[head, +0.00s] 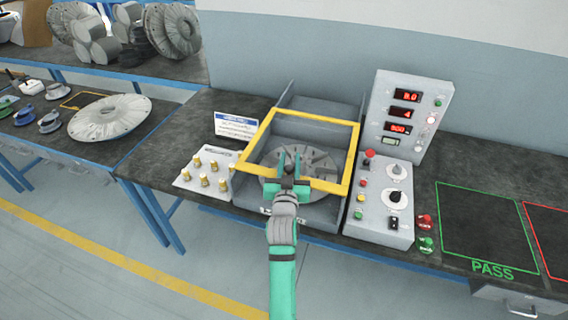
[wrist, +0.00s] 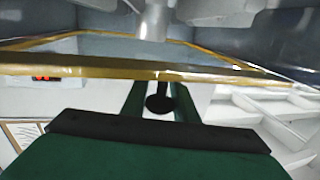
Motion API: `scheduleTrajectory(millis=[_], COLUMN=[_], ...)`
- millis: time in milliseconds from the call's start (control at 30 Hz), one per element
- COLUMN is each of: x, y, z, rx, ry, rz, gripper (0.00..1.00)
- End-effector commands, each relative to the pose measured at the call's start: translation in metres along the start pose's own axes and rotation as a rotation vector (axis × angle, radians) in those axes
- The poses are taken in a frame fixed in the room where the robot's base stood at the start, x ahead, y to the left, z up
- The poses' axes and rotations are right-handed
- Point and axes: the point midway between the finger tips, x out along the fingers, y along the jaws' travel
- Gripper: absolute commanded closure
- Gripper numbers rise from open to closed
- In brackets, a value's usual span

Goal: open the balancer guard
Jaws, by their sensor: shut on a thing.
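The balancer guard (head: 325,118) is a yellow-edged frame lying across the top of a grey box-shaped housing (head: 338,213). Through it I see a grey finned rotor (head: 322,165) inside. My gripper (head: 289,168) is at the guard's front bar, with its green fingers reaching over it. In the wrist view, the fingers (wrist: 159,95) are closed around a dark round handle (wrist: 158,104) beside the yellow front bar (wrist: 90,66). My gripper hides part of the front bar in the head view. I cannot tell whether the guard is slightly raised.
A control box (head: 383,200) with knobs and a red button stands close on the right, below a display panel (head: 408,115). A plate with brass weights (head: 207,172) and a sign (head: 236,127) are on the left. The PASS area (head: 487,230) is empty.

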Motion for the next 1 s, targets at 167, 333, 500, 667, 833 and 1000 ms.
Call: scheduleTrajectory(millis=[167, 333, 500, 667, 833, 1000], x=[0.0, 0.0, -0.001, -0.01, -0.038, -0.069], y=[0.0, 0.0, 0.0, 0.001, 0.002, 0.001], z=[0.0, 0.0, 0.0, 0.0, 0.001, 0.001], rx=[0.002, 0.001, 0.001, 0.001, 0.0, 0.0], ry=[-0.001, -0.001, -0.001, 0.0, -0.002, -0.002], rz=[0.0, 0.0, 0.0, 0.002, 0.002, 0.002], gripper=[0.66, 0.55, 0.55, 0.55, 0.55, 0.55])
